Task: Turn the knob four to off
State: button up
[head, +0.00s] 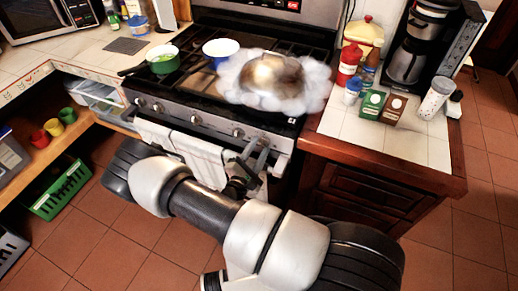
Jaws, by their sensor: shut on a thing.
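The stove (215,123) has a row of several knobs along its front edge. The left knobs (158,107) show clearly, and another knob (238,132) shows just left of my gripper. My gripper (257,148) is at the right end of the stove front, its fingers pointing up at the panel. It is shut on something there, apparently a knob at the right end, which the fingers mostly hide. I cannot tell which way that knob is turned.
A metal pot (272,75) in thick white steam stands at the stove's right. A green pan (162,60) and a white-and-blue pot (221,48) stand further left. Towels (200,155) hang on the oven handle. Jars and boxes (372,104) crowd the right counter.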

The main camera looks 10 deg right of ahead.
jog(key=m, duration=0.4)
jog(key=shift+r+m, duration=0.1)
jog(key=shift+m, duration=2.1)
jog(key=o, duration=1)
jog(key=b+v, duration=0.1)
jog(key=v, duration=1.6)
jog(key=shift+s+a+r, duration=0.1)
jog(key=shift+s+a, duration=0.05)
jog(key=shift+r, duration=0.1)
